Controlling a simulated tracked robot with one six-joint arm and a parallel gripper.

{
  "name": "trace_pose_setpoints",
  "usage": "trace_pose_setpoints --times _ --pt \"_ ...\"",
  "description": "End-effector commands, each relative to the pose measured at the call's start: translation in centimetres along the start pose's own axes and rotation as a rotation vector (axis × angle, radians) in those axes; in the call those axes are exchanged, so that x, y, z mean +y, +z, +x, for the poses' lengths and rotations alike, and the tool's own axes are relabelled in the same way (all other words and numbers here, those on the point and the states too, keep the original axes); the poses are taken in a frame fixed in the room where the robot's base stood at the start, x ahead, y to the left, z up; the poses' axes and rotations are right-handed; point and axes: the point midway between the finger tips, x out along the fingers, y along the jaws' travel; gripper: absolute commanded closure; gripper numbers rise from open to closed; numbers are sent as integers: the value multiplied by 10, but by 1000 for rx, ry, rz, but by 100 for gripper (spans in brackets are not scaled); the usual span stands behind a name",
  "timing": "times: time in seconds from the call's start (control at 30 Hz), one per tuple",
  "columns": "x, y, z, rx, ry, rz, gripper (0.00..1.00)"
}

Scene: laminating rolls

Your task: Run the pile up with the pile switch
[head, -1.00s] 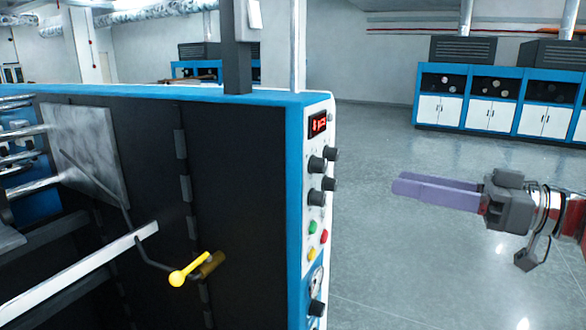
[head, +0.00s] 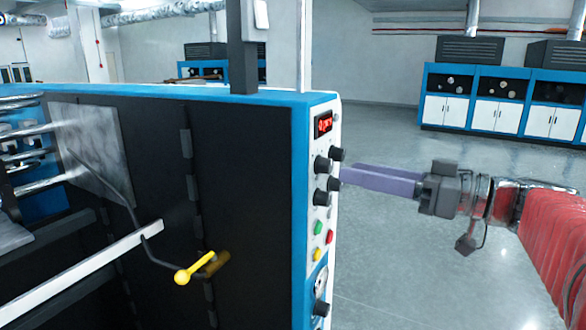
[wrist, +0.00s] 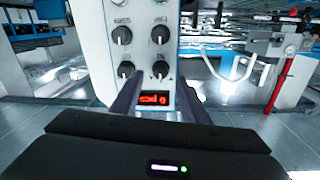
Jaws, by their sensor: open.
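The control panel (head: 322,215) is on the narrow white end face of the blue and black machine. It carries several black knobs, one of them the upper left knob (head: 321,164), and a lower knob (head: 320,308). I cannot tell which is the pile switch; the labels are too small to read surely. In the wrist view the panel (wrist: 140,50) appears upside down, with knobs such as this one (wrist: 126,70) ahead of the fingers. My gripper (head: 342,175) is open and empty, its purple fingers level with the knobs. Contact with the panel cannot be told.
A lit red display (head: 323,123) tops the panel; green (head: 318,227) and red (head: 330,237) buttons sit below the knobs. A yellow-handled lever (head: 183,276) projects from the machine's dark side. The floor (head: 400,270) right of the panel is clear.

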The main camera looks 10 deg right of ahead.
Motion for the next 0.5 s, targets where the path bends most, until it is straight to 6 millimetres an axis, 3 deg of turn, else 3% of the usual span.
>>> trace_pose_setpoints --times 0.3,0.5 --pt "0 0 34 0 -2 1 59" --pt "0 0 44 0 0 1 59"
